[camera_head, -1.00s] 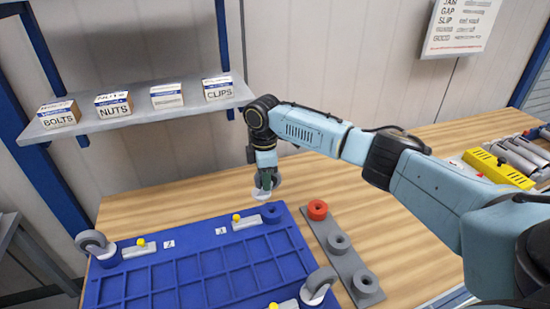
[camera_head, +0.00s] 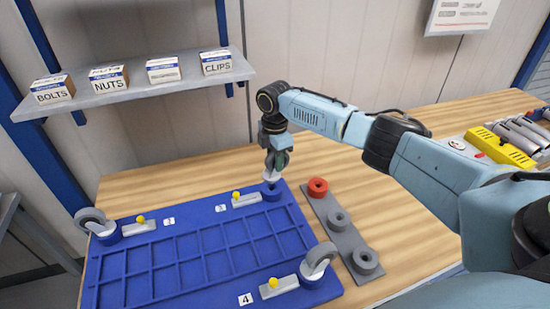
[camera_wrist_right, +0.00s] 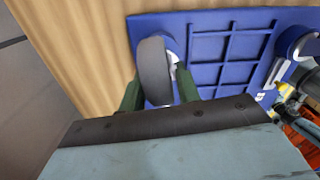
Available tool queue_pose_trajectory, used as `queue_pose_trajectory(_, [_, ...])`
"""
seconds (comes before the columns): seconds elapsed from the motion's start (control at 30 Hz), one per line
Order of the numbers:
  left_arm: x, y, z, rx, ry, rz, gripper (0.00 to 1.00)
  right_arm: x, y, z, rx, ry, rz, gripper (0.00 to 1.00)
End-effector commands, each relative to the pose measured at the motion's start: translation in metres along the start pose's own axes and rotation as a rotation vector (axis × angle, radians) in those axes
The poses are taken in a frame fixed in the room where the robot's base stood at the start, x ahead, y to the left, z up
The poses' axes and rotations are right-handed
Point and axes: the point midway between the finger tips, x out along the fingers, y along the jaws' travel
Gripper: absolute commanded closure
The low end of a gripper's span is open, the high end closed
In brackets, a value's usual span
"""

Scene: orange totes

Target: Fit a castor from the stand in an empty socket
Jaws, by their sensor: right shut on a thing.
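My right gripper (camera_head: 277,158) is shut on a grey-wheeled castor (camera_head: 272,174), its pale plate facing down. The castor is just above the far right socket (camera_head: 271,192) of the blue panel (camera_head: 195,285); I cannot tell whether its stem has entered. In the right wrist view, the dark wheel (camera_wrist_right: 154,70) sits between the green fingers (camera_wrist_right: 160,92), over the panel's corner. Castors stand in the far left corner (camera_head: 90,220) and near right corner (camera_head: 319,260). The grey stand (camera_head: 350,240) has one red ring holder (camera_head: 317,187) and two grey ones, without castors. My left gripper is out of view.
Yellow-knobbed latches (camera_head: 240,200) sit beside the panel's sockets. A shelf (camera_head: 140,90) with small boxes hangs behind. A yellow holder (camera_head: 500,147) with grey cylinders lies on the right of the wooden table. The table beyond the stand is clear.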

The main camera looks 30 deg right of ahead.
Motion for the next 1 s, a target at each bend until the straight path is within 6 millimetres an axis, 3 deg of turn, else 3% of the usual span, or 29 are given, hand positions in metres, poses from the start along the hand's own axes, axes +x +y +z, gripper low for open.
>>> queue_pose_trajectory(0.1, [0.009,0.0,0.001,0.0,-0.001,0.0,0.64,0.007,0.001,0.0,0.0,0.001,0.004,1.0])
queue_pose_trajectory(0.53, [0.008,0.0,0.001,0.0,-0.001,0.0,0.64,0.006,0.001,0.0,0.001,0.001,0.003,1.0])
queue_pose_trajectory(1.0, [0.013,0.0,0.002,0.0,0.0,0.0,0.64,0.019,0.001,-0.001,0.001,0.001,0.003,1.0])
